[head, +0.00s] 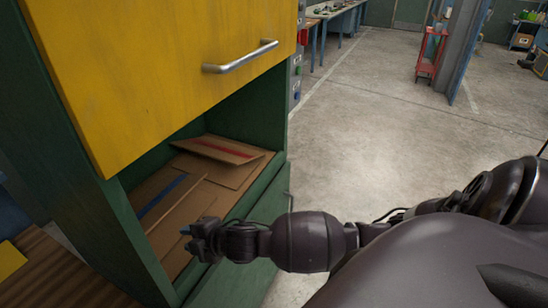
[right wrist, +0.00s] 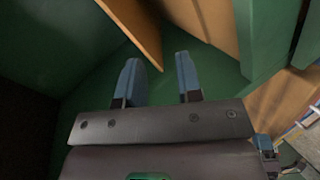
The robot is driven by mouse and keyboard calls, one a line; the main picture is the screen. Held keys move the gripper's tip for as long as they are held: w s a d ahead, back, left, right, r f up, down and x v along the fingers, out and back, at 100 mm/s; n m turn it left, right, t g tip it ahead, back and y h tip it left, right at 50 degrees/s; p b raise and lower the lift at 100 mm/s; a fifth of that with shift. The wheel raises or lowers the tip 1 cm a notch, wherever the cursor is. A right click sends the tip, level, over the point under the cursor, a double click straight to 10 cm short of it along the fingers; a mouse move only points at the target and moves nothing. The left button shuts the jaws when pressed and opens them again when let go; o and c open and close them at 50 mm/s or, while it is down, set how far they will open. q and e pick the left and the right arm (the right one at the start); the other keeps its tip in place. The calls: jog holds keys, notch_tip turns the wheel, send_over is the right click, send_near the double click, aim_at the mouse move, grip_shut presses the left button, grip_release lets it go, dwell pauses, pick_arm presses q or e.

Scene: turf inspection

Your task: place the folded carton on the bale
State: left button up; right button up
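A flat folded carton with a red stripe (head: 222,150) lies at the back of the open lower compartment of a green cabinet. A flat brown carton with a blue stripe (head: 172,200) lies nearer, on other brown cardboard; I cannot tell whether this cardboard is the bale. My right gripper (head: 190,238) is at the compartment's front edge, beside the near cardboard. In the right wrist view its two blue fingers (right wrist: 159,80) are apart with nothing between them. A brown board edge (right wrist: 136,28) shows just beyond the fingertips. My left gripper is out of view.
The yellow front (head: 150,70) with a metal handle overhangs the compartment. The green cabinet side (head: 75,190) and front lip (head: 235,285) bound it. A brown slatted surface (head: 60,275) is at lower left. Open concrete floor lies to the right, with a red stand (head: 428,60) farther off.

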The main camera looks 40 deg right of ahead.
jog(key=s+d+f+m+h, duration=0.1)
jog(key=s+d+f+m, duration=0.2)
jog(key=s+f+m, duration=0.1)
jog(key=s+d+f+m+h, duration=0.2)
jog(key=s+d+f+m, duration=0.1)
jog(key=s+m, duration=0.4)
jog(key=s+d+f+m+h, duration=0.2)
jog(key=s+m, duration=0.4)
jog(key=s, duration=0.3)
notch_tip(320, 180, down, 3)
jog(key=shift+d+r+g, duration=0.2)
jog(key=shift+d+g, duration=0.1)
jog(key=shift+d, duration=0.5)
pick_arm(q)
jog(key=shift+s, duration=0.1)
pick_arm(e)
jog(key=shift+s, duration=0.15)
